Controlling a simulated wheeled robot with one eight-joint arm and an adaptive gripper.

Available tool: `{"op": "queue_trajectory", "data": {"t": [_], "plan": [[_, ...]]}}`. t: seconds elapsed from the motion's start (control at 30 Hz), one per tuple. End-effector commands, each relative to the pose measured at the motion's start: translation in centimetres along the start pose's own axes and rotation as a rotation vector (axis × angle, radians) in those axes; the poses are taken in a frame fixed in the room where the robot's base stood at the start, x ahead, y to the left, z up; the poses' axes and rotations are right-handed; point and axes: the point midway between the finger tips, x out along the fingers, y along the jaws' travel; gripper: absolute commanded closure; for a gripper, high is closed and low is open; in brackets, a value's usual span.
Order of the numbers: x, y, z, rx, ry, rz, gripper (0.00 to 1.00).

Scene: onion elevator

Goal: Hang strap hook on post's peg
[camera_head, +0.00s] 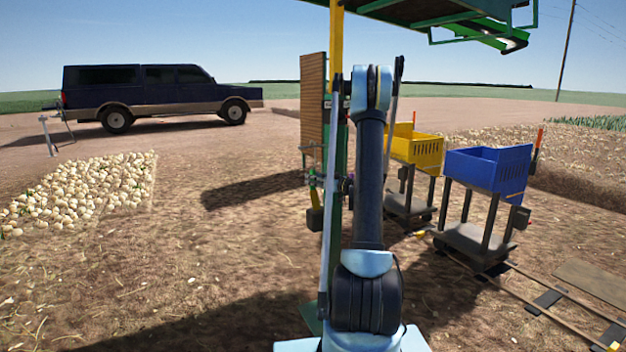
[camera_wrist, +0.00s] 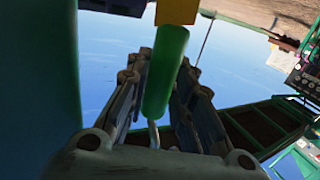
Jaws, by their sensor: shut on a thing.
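In the wrist view my gripper (camera_wrist: 163,100) has one finger on each side of a green cylinder (camera_wrist: 166,70) and is shut on it. A bent metal piece (camera_wrist: 154,134), which looks like a hook, shows at the cylinder's lower end. A yellow piece (camera_wrist: 177,11) is at its upper end. I cannot tell whether this is the strap hook. In the head view a yellow post (camera_head: 336,42) rises just left of my arm, and a green upright (camera_head: 340,160) stands below it. My arm hides my gripper there. No peg can be made out.
A wooden board (camera_head: 313,105) stands left of the post. Yellow (camera_head: 416,150) and blue (camera_head: 487,168) crates sit on carts at right. Onions (camera_head: 85,190) and a dark truck (camera_head: 150,92) are left, with open dirt between.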

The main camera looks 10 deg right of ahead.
Motion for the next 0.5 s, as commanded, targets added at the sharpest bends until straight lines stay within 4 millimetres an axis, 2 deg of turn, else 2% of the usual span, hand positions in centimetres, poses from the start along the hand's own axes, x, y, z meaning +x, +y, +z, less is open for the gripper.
{"op": "queue_trajectory", "data": {"t": [0.47,0.5], "plan": [[0.02,0.02,0.54,0.000,0.000,0.000,1.00],[0.02,0.02,0.54,0.000,0.000,0.000,0.76]]}}
